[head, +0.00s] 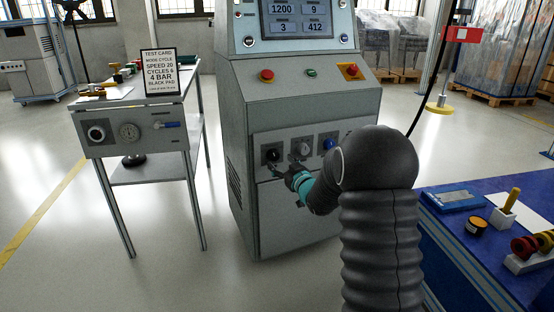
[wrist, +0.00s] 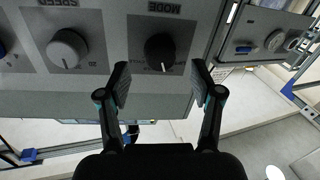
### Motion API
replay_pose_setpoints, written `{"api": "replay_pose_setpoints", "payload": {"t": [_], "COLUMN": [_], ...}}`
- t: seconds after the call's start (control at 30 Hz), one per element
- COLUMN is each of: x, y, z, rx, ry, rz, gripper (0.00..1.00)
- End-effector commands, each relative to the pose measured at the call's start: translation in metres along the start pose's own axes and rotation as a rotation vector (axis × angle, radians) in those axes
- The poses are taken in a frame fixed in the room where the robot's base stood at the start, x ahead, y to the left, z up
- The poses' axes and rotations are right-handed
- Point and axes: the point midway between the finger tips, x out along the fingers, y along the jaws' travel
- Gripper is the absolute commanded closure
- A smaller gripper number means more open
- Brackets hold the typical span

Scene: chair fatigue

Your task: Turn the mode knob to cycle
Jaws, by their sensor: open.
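The mode knob (wrist: 160,52) is round and black on a dark square plate, under the upside-down label MODE in the wrist view. A small white mark shows at its lower edge there. In the head view the mode knob (head: 272,155) is leftmost on the cabinet's lower panel. My gripper (wrist: 162,78) is open, one finger on either side of the knob in the wrist view; I cannot tell whether they touch it. In the head view my gripper (head: 285,172) is close to the panel, just below the knob.
A grey speed knob (wrist: 67,48) is beside the mode knob, with a blue knob (head: 329,144) farther along. Red buttons (head: 266,76) sit on the console above. A test card (head: 159,72) reading "MODE CYCLE" stands on the left table. A blue bench (head: 440,228) is at right.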

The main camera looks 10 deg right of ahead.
Motion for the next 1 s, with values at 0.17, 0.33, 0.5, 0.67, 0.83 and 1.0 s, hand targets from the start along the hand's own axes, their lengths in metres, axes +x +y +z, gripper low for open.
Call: {"api": "replay_pose_setpoints", "payload": {"t": [0.17, 0.33, 0.5, 0.67, 0.83, 1.0], "x": [0.023, 0.033, 0.034, 0.034, 0.034, 0.034], "y": [0.0, 0.0, 0.0, 0.0, 0.0, 0.0], "z": [0.0, 0.0, 0.0, 0.0, 0.0, 0.0], "rx": [0.0, 0.0, 0.0, 0.0, 0.0, 0.001], "ry": [0.0, 0.001, 0.0, 0.0, 0.0, 0.001], "rz": [0.0, 0.0, 0.0, 0.0, 0.0, 0.0], "gripper": [0.35, 0.35, 0.35, 0.42, 0.85, 0.95]}}
